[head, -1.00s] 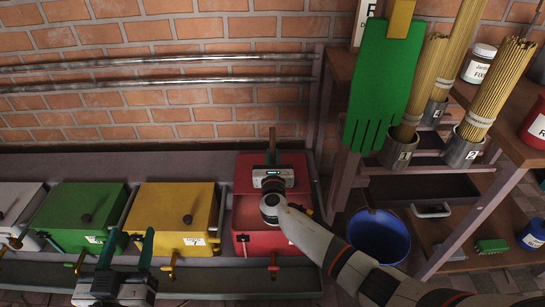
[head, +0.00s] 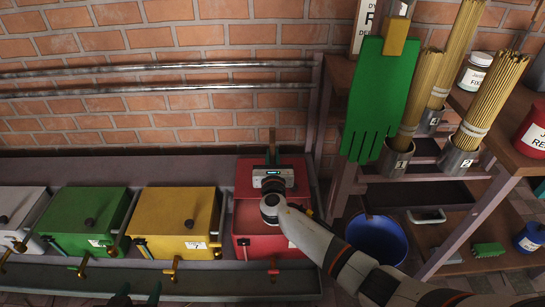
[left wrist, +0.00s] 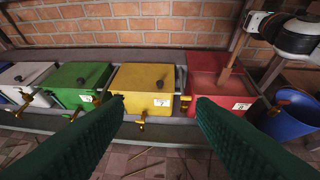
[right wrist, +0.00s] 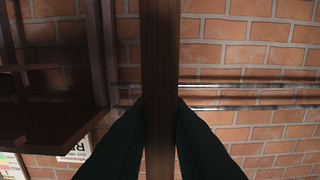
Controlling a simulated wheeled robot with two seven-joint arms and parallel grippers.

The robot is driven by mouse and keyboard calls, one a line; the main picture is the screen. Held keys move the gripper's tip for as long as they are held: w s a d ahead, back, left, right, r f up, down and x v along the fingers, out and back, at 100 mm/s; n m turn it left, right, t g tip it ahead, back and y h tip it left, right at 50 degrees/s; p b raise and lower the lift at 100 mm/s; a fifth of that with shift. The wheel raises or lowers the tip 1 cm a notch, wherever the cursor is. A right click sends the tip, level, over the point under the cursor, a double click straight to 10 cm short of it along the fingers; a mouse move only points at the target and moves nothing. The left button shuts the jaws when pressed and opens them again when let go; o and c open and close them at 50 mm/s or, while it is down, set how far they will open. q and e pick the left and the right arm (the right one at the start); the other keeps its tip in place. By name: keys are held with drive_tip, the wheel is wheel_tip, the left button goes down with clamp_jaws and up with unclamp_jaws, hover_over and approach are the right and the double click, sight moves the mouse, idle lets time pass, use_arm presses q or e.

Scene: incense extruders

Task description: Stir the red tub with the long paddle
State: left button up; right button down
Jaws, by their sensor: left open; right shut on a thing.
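The red tub (head: 256,247) is at the right end of the row of tubs and also shows in the left wrist view (left wrist: 206,98). The long paddle has a brown wooden shaft (right wrist: 160,60). My right gripper (head: 272,160) is shut on the shaft above the tub; my forearm hides part of the tub. My left gripper (head: 138,297) is open and empty, low in front of the yellow tub.
A yellow tub (head: 170,207), a green tub (head: 85,205) and a white tub (head: 17,205) stand left of the red one, with taps in front. A blue bucket (head: 380,238) stands on the right, beside a shelf with incense bundles and a hanging green glove (head: 372,100).

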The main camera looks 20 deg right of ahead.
use_arm(q)
drive_tip(key=s+a+f+g+y+p, duration=0.1)
drive_tip(key=s+a+f+g+p, duration=0.1)
drive_tip(key=s+g, duration=0.2)
drive_tip(key=s+a+f+g+y+p, duration=0.1)
drive_tip(key=s+a+f+g+p, duration=0.1)
drive_tip(key=s, duration=0.5)
drive_tip(key=shift+f+g+p, duration=0.15)
drive_tip(key=shift+g+p, duration=0.4)
drive_tip(key=shift+g, duration=0.45)
idle(0.7)
